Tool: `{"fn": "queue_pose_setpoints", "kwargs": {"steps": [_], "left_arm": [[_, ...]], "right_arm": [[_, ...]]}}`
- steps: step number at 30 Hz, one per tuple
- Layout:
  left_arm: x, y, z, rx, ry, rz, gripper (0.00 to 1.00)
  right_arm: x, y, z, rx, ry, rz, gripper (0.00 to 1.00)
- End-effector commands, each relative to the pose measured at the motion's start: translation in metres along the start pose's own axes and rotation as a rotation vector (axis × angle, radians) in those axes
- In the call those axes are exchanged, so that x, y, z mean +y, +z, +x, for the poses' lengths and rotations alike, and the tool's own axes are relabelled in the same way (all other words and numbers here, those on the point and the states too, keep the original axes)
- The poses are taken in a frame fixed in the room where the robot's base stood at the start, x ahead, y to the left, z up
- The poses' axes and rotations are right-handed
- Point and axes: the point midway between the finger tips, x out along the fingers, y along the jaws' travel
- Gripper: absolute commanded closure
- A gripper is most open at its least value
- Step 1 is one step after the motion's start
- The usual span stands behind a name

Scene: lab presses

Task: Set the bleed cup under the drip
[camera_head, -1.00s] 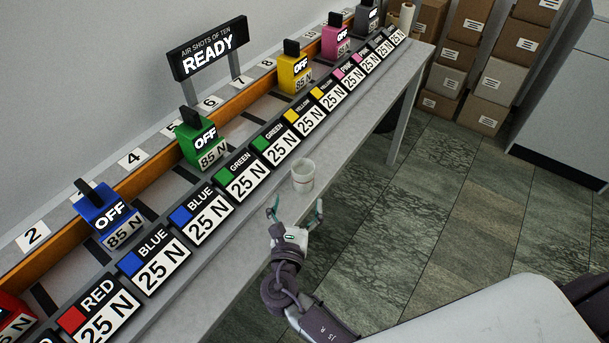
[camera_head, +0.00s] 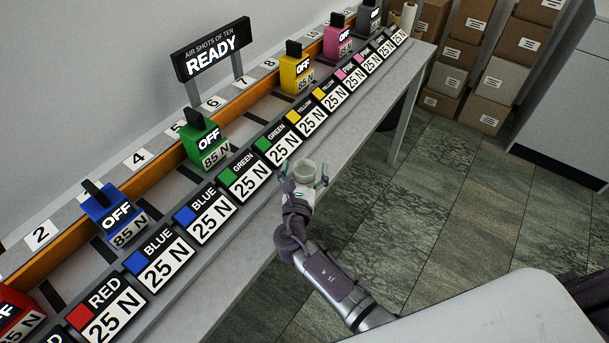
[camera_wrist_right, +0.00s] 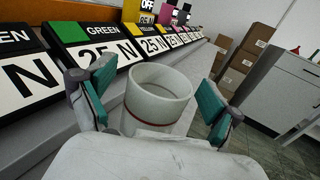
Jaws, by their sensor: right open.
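The bleed cup (camera_head: 304,170) is a white, open-topped cup standing upright on the front part of the bench, in front of the green 25 N plates. In the right wrist view the cup (camera_wrist_right: 158,95) shows a thin red band and looks empty. My right gripper (camera_head: 304,180) is open, with one green-tipped finger on each side of the cup. In the right wrist view gaps show between the fingers (camera_wrist_right: 155,98) and the cup wall. My left gripper is not in view. No drip can be made out.
The bench (camera_head: 345,150) carries a row of 25 N plates and coloured OFF blocks, including a green one (camera_head: 203,140) and a blue one (camera_head: 112,212). A READY sign (camera_head: 212,50) stands behind. Cardboard boxes (camera_head: 497,80) are stacked at the far right. The floor (camera_head: 430,190) is clear.

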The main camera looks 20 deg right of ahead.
Motion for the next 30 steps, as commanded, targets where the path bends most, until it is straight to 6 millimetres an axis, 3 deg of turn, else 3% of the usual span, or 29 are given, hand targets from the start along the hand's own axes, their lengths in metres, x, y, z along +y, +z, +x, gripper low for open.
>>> {"fn": "queue_pose_setpoints", "kwargs": {"steps": [2,12,15,23,30], "left_arm": [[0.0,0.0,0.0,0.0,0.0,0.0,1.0],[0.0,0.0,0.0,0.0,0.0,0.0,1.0],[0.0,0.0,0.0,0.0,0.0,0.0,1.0],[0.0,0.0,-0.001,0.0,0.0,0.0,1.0],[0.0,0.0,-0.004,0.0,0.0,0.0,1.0]], "right_arm": [[0.0,0.0,0.0,0.0,0.0,0.0,0.11],[0.0,0.0,0.0,-0.001,0.0,0.0,0.68],[0.0,0.001,0.0,-0.001,0.0,0.0,0.8],[0.0,0.004,0.0,-0.002,0.0,0.001,0.81],[0.0,0.032,0.0,-0.004,-0.002,0.005,0.81]]}}
